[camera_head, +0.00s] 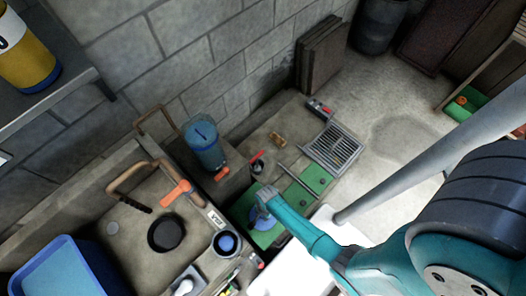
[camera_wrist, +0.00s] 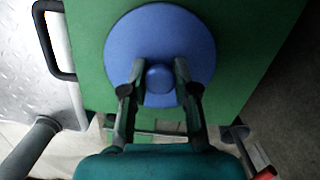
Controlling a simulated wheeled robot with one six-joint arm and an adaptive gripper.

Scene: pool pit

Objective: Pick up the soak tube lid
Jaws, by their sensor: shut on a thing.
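The soak tube lid (camera_wrist: 159,38) is a round blue disc with a small knob in its middle, seen from above in the wrist view. My gripper (camera_wrist: 159,76) is shut on the knob, one finger on each side. In the head view the lid (camera_head: 258,221) shows partly below my gripper (camera_head: 265,199), over a green mat (camera_head: 272,236). I cannot tell whether the lid touches the green surface or is just above it.
A blue cylinder (camera_head: 204,147) stands against the block wall. A metal grate (camera_head: 336,147) lies to the right. Open floor lies beyond it.

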